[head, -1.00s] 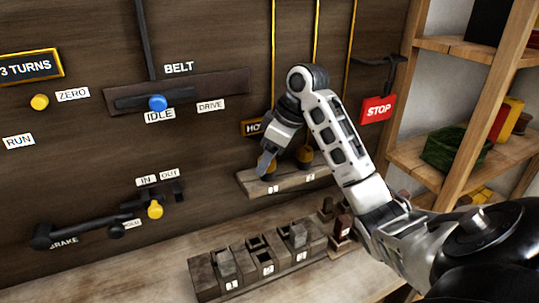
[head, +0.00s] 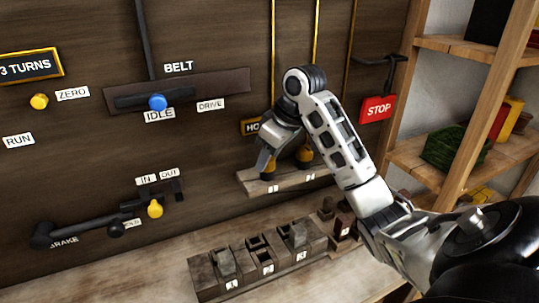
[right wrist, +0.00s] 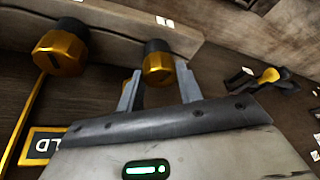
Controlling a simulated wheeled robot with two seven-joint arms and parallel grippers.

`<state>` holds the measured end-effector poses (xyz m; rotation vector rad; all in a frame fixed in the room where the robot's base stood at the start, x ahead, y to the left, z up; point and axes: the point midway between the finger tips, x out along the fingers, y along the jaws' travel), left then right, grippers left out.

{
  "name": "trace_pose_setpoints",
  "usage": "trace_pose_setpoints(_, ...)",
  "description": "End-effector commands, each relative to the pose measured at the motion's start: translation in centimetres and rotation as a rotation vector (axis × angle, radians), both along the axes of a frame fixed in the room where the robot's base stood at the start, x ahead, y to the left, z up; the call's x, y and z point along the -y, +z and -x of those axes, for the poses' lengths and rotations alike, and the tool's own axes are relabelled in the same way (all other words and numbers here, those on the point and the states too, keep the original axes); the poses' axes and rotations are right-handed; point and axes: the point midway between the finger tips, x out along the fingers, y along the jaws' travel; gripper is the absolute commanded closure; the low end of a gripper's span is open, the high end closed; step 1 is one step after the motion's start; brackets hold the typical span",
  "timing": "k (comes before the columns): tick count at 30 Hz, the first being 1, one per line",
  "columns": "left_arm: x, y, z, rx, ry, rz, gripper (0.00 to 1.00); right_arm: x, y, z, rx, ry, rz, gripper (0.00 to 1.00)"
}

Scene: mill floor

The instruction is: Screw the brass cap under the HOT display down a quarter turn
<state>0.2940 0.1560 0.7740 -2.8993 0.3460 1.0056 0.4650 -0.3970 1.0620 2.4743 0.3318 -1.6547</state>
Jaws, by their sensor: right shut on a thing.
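The HOT display (head: 251,127) is a yellow-framed sign on the dark wall, partly hidden behind my right arm. Below it, a brass cap (right wrist: 158,68) on a dark stem sits between the two fingers of my right gripper (right wrist: 160,88), which is shut on it. In the head view my right gripper (head: 268,164) comes down over this cap at the wooden ledge (head: 262,188), and its fingers hide most of the cap. My left gripper is not in view.
A second brass cap (head: 304,154) stands close on the right; it shows large in the right wrist view (right wrist: 60,52), near a sign ending in LD (right wrist: 42,147). A block rack (head: 210,287) lies below. A STOP sign (head: 377,109) and shelves (head: 460,47) are at right.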

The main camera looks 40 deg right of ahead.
Motion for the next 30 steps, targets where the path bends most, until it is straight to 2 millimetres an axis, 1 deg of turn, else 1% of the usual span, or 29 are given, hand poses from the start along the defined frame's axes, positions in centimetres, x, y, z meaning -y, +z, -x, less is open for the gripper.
trace_pose_setpoints(30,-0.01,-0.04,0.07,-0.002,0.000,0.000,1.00,-0.40,0.23,-0.19,0.007,-0.957,0.007,0.87)
